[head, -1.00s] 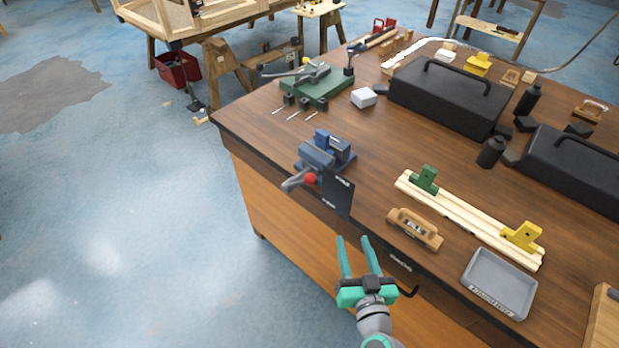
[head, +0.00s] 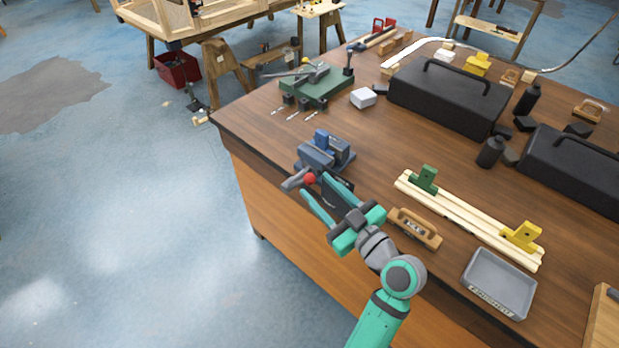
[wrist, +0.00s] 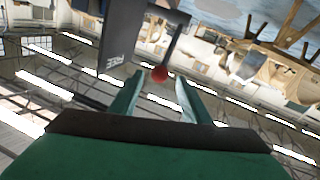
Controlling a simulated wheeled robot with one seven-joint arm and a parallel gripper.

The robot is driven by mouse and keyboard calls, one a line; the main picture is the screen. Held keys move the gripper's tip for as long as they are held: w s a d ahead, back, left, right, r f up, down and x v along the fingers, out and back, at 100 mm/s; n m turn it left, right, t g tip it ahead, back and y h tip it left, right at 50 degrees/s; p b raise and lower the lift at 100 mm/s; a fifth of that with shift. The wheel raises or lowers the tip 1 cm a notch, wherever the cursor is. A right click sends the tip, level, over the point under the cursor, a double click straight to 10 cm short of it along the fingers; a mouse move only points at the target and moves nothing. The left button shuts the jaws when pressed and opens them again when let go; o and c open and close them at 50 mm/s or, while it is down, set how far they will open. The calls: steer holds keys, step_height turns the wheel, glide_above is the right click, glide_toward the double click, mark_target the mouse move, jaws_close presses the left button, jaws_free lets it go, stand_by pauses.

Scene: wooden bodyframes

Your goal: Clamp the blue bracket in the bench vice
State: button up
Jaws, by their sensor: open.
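The blue-grey bench vice (head: 318,158) is fixed near the table's left front edge. The blue bracket (head: 321,137) stands upright at the vice's jaws; I cannot tell whether the jaws touch it. The vice's handle (head: 294,181) ends in a red knob (head: 310,178), which also shows in the wrist view (wrist: 159,74). My gripper (head: 314,184) is open and empty, its fingertips close to the red knob. In the wrist view the knob appears between the two fingertips; contact is not clear. A dark plate reading "FREE" (wrist: 122,40) hangs beside the handle and is partly hidden by my gripper in the head view.
A wooden-handled block (head: 414,228) and a grey tray (head: 497,283) lie along the front edge. A pale rail (head: 470,222) carries green and yellow brackets. Black toolboxes (head: 450,95) stand behind.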

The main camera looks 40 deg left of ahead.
mark_target(310, 179)
steer(key=shift+x, duration=2.45)
steer(key=shift+d, duration=0.1)
jaws_close()
